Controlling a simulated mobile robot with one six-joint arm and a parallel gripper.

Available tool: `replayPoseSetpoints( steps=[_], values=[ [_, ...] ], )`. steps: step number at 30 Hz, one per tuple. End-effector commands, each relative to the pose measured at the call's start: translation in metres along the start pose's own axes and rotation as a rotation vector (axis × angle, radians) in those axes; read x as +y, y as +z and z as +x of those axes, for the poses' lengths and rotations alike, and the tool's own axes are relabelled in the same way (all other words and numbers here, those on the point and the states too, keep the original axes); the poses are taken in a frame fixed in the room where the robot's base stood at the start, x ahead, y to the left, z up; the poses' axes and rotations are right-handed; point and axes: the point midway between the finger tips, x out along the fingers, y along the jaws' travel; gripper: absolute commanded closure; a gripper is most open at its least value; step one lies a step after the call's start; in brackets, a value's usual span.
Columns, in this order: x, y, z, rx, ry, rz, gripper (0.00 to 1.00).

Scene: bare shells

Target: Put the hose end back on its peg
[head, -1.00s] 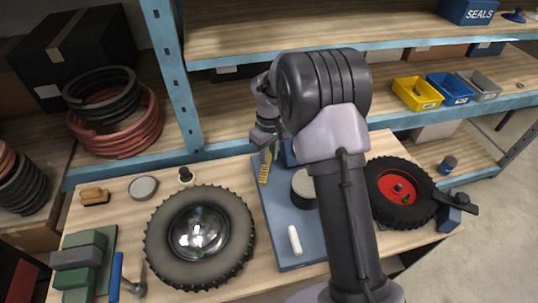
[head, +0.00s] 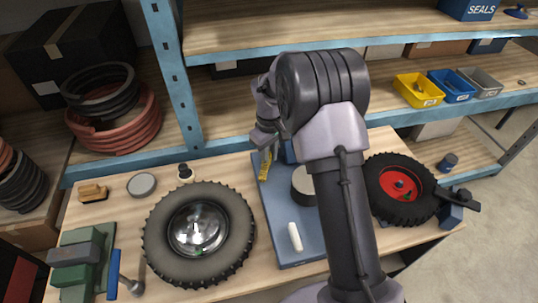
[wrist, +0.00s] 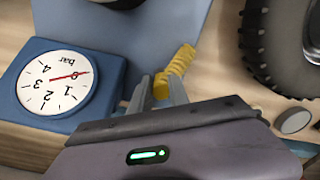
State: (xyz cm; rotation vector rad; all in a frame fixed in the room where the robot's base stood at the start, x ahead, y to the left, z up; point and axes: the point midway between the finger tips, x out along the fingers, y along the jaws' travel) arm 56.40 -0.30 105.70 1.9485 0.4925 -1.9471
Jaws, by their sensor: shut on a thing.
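The yellow ribbed hose end (wrist: 180,60) shows in the wrist view between the two fingers of my gripper (wrist: 158,92), which is shut on it. In the head view the yellow hose piece (head: 264,164) is small and partly hidden by my gripper (head: 266,155), over the back left part of the blue mat (head: 276,222). I cannot tell whether the hose touches the mat. I cannot pick out the peg in either view; my arm covers part of the bench.
A blue pressure gauge (wrist: 62,88) stands just left of my gripper in the wrist view. A black tyre (head: 238,232) lies left of the mat, a red-hubbed wheel (head: 425,190) right. A white cylinder (head: 295,237) lies on the mat. A blue shelf post (head: 172,75) rises behind.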

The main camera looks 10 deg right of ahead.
Motion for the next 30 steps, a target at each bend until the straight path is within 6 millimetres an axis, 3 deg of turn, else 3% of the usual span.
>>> replayPoseSetpoints(
  steps=[30],
  values=[
    [0.0,0.0,0.012,0.0,0.0,0.0,1.0]
  ],
)
